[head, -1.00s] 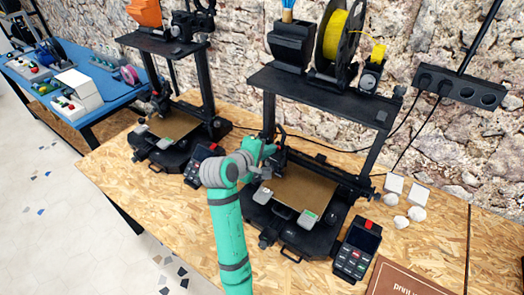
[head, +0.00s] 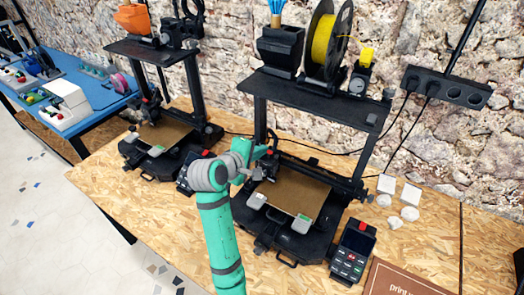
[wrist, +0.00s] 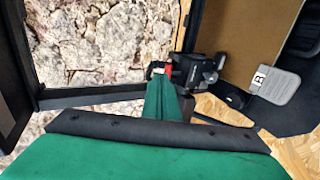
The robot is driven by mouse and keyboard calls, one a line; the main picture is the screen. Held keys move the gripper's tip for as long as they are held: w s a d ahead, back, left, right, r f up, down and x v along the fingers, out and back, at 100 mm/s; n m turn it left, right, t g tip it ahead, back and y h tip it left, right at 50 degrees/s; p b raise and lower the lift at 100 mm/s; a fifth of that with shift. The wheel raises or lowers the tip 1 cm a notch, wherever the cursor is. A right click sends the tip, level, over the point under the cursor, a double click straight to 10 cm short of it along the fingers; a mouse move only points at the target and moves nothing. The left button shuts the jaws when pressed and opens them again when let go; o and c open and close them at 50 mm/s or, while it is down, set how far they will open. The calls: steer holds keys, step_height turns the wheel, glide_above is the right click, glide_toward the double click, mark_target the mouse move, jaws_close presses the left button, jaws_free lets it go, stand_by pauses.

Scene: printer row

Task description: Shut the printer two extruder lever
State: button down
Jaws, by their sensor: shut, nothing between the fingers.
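The nearer black printer (head: 314,95) stands on the right with its brown bed (head: 294,190). Its extruder (head: 266,170) is at the left end of the crossbar, beside the left upright. The wrist view shows the black extruder (wrist: 197,75) with a small red part (wrist: 162,70), probably its lever, at the tip of my gripper. My green gripper (head: 262,152) is shut and empty, right at the extruder; it also shows in the wrist view (wrist: 163,95). The fingers partly cover the lever, so its angle and any contact are unclear.
A second printer (head: 150,50) stands to the left. A control box with a red knob (head: 352,250) sits at the front right. A yellow spool (head: 325,48) tops the nearer printer. A brown book (head: 400,280) lies on the wooden table (head: 120,195); its front left is clear.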

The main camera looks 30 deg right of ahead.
steer(key=d+r+v, duration=0.1)
steer(key=v, duration=1.2)
steer(key=shift+r, duration=0.35)
steer(key=shift+a, duration=0.15)
steer(key=shift+f, duration=0.1)
